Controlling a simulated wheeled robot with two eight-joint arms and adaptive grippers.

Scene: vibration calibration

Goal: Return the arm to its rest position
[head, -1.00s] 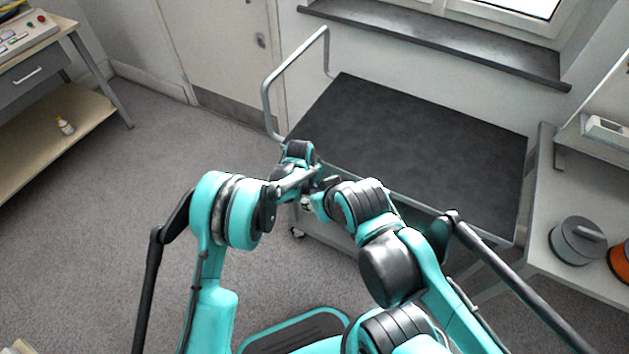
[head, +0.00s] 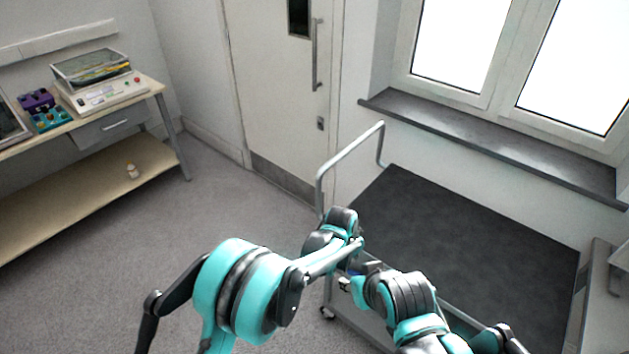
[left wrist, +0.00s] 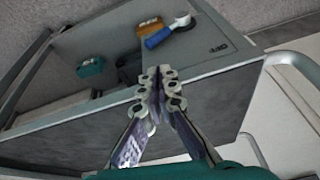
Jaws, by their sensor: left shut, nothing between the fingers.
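My left gripper (left wrist: 160,75) shows in the left wrist view with its two metal fingers together and nothing between them. It is over or beside the cart, whose dark top (left wrist: 210,108) lies behind the fingers. In the head view my left arm (head: 245,290) comes in from the lower left, bent, and reaches toward the cart's near left corner. My right arm (head: 405,295) comes in from the lower right and crosses in front of the cart. A small metallic end (head: 345,284) shows between the arms, too small to read as open or shut.
The cart's dark top (head: 480,240) is bare, with a raised handle (head: 350,155). A bench (head: 90,125) with devices stands left. The floor (head: 220,195) between is clear.

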